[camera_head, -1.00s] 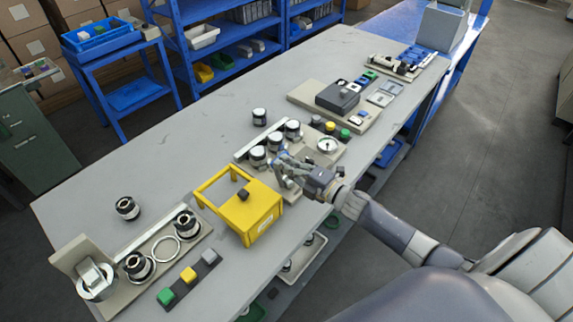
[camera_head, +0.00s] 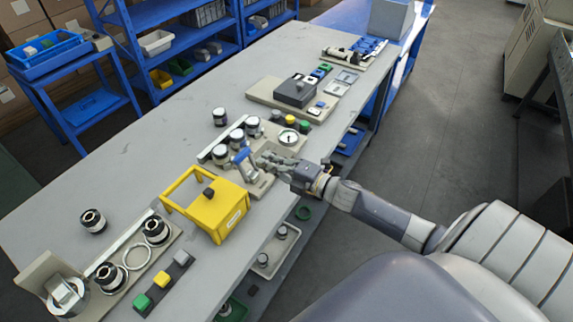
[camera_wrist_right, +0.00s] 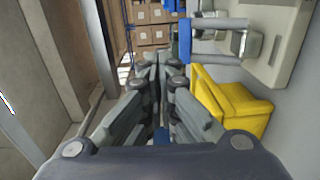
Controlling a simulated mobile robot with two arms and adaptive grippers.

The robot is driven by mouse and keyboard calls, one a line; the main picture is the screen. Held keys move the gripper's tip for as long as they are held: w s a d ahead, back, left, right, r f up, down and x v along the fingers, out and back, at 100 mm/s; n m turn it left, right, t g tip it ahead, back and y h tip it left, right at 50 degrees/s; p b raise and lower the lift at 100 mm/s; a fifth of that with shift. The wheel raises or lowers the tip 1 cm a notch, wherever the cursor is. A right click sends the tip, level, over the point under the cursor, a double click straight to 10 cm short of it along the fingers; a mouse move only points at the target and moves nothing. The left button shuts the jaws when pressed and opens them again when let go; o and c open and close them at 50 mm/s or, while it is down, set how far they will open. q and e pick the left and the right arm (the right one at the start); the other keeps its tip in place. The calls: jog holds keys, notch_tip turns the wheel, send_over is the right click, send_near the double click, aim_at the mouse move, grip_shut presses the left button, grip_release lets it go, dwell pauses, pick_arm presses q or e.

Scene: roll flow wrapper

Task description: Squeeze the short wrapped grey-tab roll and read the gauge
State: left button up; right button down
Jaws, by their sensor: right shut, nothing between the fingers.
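Dark-banded, white-topped rolls stand by the squeeze fixture (camera_head: 268,186) in the head view: one roll (camera_head: 237,138), another roll (camera_head: 221,154), a third roll (camera_head: 252,126). A separate roll (camera_head: 220,117) stands behind the rail. I cannot make out a grey tab on any. The round white gauge (camera_head: 288,136) is at the fixture's far right; its reading is too small to tell. A blue-handled lever (camera_head: 240,156) stands at the fixture and shows in the wrist view (camera_wrist_right: 204,57). My right gripper (camera_head: 262,160) is shut and empty, just right of the lever. My left gripper is out of view.
A yellow open-framed box (camera_head: 218,211) stands close in front of the fixture. A second station (camera_head: 128,280) with rolls and green, yellow and grey blocks is at the near left. A dark grey box (camera_head: 295,91) sits farther back.

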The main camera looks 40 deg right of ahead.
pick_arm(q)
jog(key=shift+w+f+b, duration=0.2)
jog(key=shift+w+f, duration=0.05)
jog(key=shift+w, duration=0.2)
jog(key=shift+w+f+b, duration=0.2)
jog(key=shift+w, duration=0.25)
pick_arm(e)
jog(key=s+d+r, duration=0.2)
jog(key=s, duration=0.3)
jog(key=shift+s+r, duration=0.2)
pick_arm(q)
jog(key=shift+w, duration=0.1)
